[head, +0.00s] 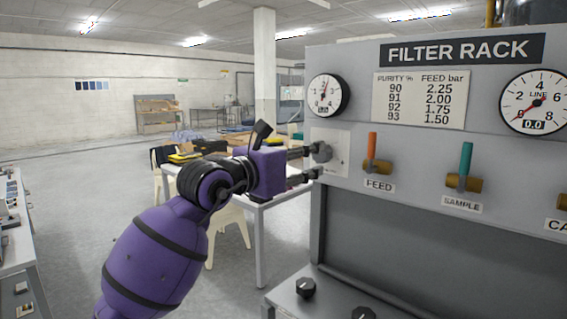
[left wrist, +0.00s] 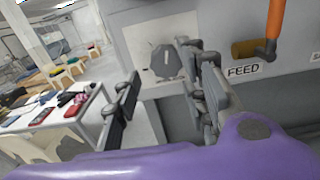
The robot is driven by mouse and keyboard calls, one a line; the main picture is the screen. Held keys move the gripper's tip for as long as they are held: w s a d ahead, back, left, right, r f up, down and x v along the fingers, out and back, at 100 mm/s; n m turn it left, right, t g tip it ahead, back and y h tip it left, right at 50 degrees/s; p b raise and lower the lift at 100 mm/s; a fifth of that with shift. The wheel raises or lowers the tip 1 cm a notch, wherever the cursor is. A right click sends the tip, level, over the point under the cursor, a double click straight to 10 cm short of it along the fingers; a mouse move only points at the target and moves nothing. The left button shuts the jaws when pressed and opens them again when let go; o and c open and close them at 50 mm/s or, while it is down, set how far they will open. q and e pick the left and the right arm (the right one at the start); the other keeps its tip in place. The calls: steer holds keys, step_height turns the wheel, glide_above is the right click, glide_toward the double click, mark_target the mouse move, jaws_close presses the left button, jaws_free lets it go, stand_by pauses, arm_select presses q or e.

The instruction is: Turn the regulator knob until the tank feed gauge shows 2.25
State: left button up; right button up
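The regulator knob (head: 321,152) is a grey knob on a pale plate at the left end of the rack panel. It also shows in the left wrist view (left wrist: 166,62). The small round gauge (head: 325,95) above it has a red needle pointing roughly upward; its small digital readout is too small to read surely. My left gripper (head: 308,165) is open in front of the plate, with one finger at about knob height and the other lower. In the left wrist view the fingers (left wrist: 160,95) stand apart with nothing between them. Contact with the knob cannot be told. My right gripper is out of view.
A chart (head: 420,98) pairs purity with feed bar, including 2.25. The LINE gauge (head: 535,101) reads 0.0. The orange-handled FEED valve (head: 375,158) and teal-handled SAMPLE valve (head: 464,172) project to the right. A white table (head: 262,200) stands behind my arm.

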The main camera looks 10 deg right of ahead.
arm_select(q)
steer(key=v, duration=0.9)
steer(key=shift+s, duration=0.1)
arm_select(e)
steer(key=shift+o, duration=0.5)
